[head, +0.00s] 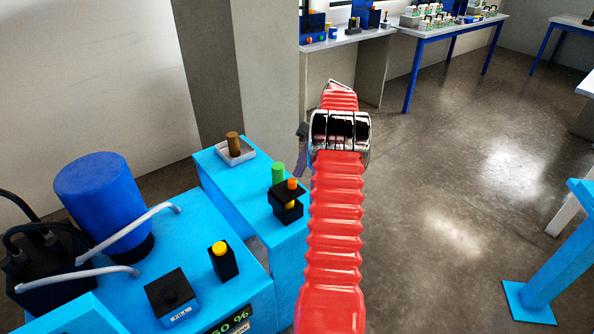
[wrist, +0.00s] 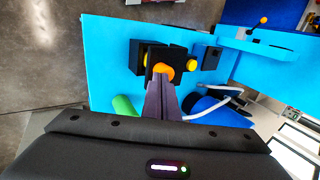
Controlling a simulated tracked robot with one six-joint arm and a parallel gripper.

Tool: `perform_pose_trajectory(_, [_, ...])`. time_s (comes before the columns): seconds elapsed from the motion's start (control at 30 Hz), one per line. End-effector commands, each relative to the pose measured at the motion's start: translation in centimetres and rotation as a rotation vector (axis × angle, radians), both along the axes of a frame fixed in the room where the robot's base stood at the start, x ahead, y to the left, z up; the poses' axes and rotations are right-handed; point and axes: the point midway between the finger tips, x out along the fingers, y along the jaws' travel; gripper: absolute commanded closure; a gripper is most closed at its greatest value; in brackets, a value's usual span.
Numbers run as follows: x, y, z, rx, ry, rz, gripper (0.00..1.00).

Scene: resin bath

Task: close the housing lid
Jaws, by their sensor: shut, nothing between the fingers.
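The black housing (head: 288,211) stands on the light-blue bench, right of the middle. Its black lid (head: 283,193) sits above the box, and a yellow part (head: 291,204) shows in the gap between them. An orange knob (head: 292,184) is on top of the lid. In the wrist view the lid (wrist: 155,56) lies over part of the housing (wrist: 136,56). My gripper (wrist: 161,84) is shut and empty, its purple fingers pointing at the orange knob (wrist: 164,68). I cannot tell whether they touch it. In the head view my red arm hides most of the gripper.
A green cylinder (head: 278,172) stands just beside the housing. A tray (head: 236,155) with a brown cylinder (head: 233,141) is farther back. Nearer are a black post with a yellow button (head: 219,248), a black box (head: 173,296) and a blue tank (head: 98,195).

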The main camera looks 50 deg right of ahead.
Motion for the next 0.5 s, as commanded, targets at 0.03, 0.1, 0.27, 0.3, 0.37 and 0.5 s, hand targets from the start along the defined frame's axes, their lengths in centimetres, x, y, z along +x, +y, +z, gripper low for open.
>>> perform_pose_trajectory(0.03, [0.0, -0.2, 0.2, 0.000, -0.001, -0.001, 1.00])
perform_pose_trajectory(0.1, [0.0, -0.5, 0.7, -0.002, -0.001, -0.001, 1.00])
perform_pose_trajectory(0.27, [-0.1, -1.4, 2.1, -0.003, -0.001, -0.001, 1.00])
perform_pose_trajectory(0.3, [-0.1, -1.6, 2.5, -0.002, -0.001, -0.001, 1.00])
perform_pose_trajectory(0.37, [-0.2, -1.9, 3.0, -0.002, -0.001, -0.001, 1.00])
perform_pose_trajectory(0.5, [-0.3, -2.6, 4.2, -0.002, -0.002, 0.000, 1.00])
